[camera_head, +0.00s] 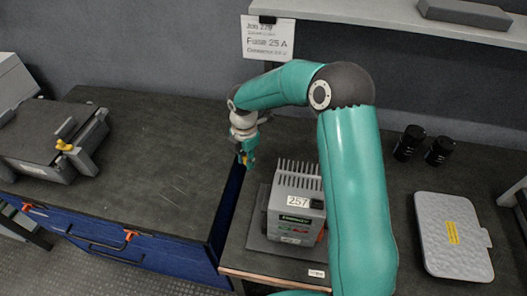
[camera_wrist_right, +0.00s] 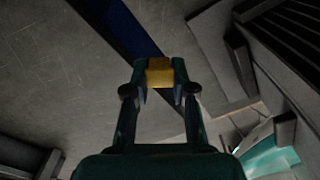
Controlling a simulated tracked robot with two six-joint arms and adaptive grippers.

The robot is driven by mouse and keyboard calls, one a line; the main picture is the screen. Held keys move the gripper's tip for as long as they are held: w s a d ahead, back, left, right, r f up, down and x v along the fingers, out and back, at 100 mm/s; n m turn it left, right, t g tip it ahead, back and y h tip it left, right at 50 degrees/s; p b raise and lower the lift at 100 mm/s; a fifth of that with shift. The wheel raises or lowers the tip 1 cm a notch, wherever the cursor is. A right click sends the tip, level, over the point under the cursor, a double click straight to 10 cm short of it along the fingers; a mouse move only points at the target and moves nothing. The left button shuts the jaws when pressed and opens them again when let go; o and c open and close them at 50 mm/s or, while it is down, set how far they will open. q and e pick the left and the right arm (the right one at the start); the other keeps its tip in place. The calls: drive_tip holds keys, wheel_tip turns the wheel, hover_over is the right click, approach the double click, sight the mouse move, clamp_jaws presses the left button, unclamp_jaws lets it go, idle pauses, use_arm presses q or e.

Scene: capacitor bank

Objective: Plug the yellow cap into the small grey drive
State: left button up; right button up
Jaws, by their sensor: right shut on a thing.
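My right gripper (camera_head: 247,158) hangs over the worktop near the gap between the two benches, left of the grey drive. In the right wrist view its fingers (camera_wrist_right: 160,77) are shut on the yellow cap (camera_wrist_right: 159,73), which sits between the two tips. In the head view only a trace of yellow shows at the fingertips. The small grey drive (camera_head: 289,228), finned on top and labelled 257, stands on a dark plate on the right bench. My right arm passes in front of its right side. My left gripper is not in view.
A larger dark grey machine (camera_head: 45,128) with a yellow part (camera_head: 63,146) stands at left. Two black cylinders (camera_head: 408,142) and a grey case (camera_head: 452,235) lie to the right. A dark blue gap (camera_head: 227,205) separates the benches. A shelf (camera_head: 400,15) hangs above. The left worktop is mostly clear.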

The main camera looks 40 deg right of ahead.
drive_tip(key=a+m, duration=0.3)
drive_tip(key=a, duration=0.1)
drive_tip(key=a+m, duration=0.3)
drive_tip(key=a, duration=0.2)
drive_tip(key=w+a+m, duration=0.1)
drive_tip(key=a+m, duration=0.2)
drive_tip(key=a, duration=0.1)
drive_tip(key=shift+a+f+m, duration=0.15)
drive_tip(key=shift+f+m, duration=0.15)
drive_tip(key=shift+f, duration=0.1)
drive_tip(key=a+m, duration=0.2)
drive_tip(key=a, duration=0.1)
drive_tip(key=s+a+m, duration=0.1)
drive_tip(key=a+m, duration=0.2)
drive_tip(key=a, duration=0.1)
drive_tip(key=s+a+m, duration=0.1)
drive_tip(key=a+m, duration=0.2)
drive_tip(key=shift+s+a+f, duration=0.1)
drive_tip(key=shift+a+f, duration=0.2)
drive_tip(key=shift+f, duration=0.05)
drive_tip(key=shift+s+a+m, duration=0.2)
drive_tip(key=shift+a+m, duration=0.45)
drive_tip(key=shift+m, duration=0.15)
drive_tip(key=shift+s+d+f, duration=0.1)
